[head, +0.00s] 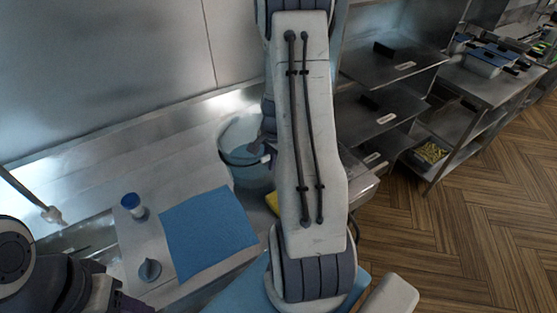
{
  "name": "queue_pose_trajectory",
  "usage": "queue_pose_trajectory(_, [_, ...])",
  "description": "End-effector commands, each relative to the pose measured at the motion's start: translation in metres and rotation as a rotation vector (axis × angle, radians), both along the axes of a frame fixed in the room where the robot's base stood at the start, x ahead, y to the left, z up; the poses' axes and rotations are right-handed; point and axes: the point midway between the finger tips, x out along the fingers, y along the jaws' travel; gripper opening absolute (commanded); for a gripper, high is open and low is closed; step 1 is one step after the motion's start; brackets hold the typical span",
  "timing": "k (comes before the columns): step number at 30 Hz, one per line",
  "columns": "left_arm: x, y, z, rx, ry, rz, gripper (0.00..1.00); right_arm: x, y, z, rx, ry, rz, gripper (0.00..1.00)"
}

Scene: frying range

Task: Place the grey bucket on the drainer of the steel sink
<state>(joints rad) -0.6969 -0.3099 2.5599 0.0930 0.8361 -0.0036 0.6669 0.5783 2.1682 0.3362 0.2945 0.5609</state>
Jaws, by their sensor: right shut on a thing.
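The grey bucket (240,172) is in the middle of the head view, upright, partly hidden behind my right arm. My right gripper (262,150) is shut on the bucket at its right rim; the arm hides most of the fingers. I cannot tell whether the bucket's base touches the steel surface. The steel sink (75,238) is at the left, its basin partly covered by my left arm. My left gripper (108,296) shows only partly at the lower left edge, and its fingers cannot be made out.
A blue cloth (208,232) lies on the counter in front of the bucket. A blue-capped white container (133,206) and a grey knob-like item (150,270) stand left of it. A tap (45,208) reaches in from the left. Steel shelves (390,62) stand at the right.

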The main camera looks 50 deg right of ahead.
Motion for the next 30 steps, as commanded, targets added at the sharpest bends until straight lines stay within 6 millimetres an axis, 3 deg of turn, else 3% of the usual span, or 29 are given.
queue_pose_trajectory(6, [0.000, 0.000, 0.004, 0.000, 0.000, -0.001, 0.50, 0.011, -0.002, -0.007, -0.004, -0.005, -0.001, 0.00])
queue_pose_trajectory(15, [0.000, 0.000, 0.000, 0.000, 0.000, 0.000, 0.50, 0.011, -0.002, -0.042, -0.003, -0.004, 0.000, 0.00])
queue_pose_trajectory(28, [0.000, 0.000, -0.003, 0.000, 0.000, 0.000, 0.50, 0.011, -0.002, -0.048, -0.004, -0.005, -0.001, 0.00])
queue_pose_trajectory(30, [0.000, 0.000, -0.002, 0.000, 0.000, 0.001, 0.50, 0.009, -0.001, -0.048, 0.000, -0.001, 0.000, 0.34])
